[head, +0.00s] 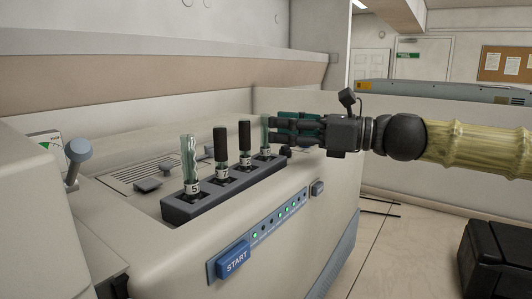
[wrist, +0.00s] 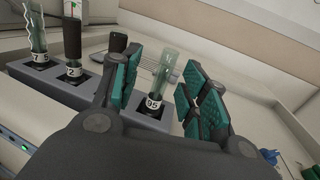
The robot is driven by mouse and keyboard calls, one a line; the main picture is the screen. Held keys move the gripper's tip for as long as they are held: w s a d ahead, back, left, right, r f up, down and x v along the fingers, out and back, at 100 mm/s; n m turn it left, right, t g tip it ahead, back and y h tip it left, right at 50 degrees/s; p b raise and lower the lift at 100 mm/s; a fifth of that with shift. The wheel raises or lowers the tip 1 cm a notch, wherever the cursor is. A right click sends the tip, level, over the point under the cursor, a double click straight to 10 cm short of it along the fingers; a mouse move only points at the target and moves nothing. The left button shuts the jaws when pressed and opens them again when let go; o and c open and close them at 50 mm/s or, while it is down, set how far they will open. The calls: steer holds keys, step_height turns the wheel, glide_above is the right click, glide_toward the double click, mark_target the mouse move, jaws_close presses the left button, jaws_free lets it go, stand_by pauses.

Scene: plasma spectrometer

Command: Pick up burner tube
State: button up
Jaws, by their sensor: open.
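A grey rack (head: 183,208) on top of the machine holds a row of tubes with white labels. A clear greenish tube (wrist: 162,78) stands upright at one end of the row, its label partly readable. It shows beside my fingers in the head view (head: 265,134). My gripper (head: 284,128) is open, its teal pads on both sides of this clear tube in the wrist view (wrist: 162,88), with gaps visible. Two dark-topped tubes (head: 221,145) (head: 244,140) and a clear tube with a wavy inside (head: 190,158) fill the other places. No label readably names the burner tube.
A blue START button (head: 233,260) and a row of green lights (head: 280,213) are on the machine's front. A grey lever (head: 77,151) stands at the left. A black case (head: 497,245) is on the floor at the right.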

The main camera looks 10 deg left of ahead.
mark_target(265, 158)
steer(key=a, duration=0.1)
steer(key=w+a+p, duration=0.1)
steer(key=a, duration=0.1)
steer(key=shift+w+f, duration=0.25)
steer(key=shift+s+a+p, duration=0.1)
steer(key=shift+a+p, duration=0.3)
steer(key=shift+a, duration=0.45)
jaws_close()
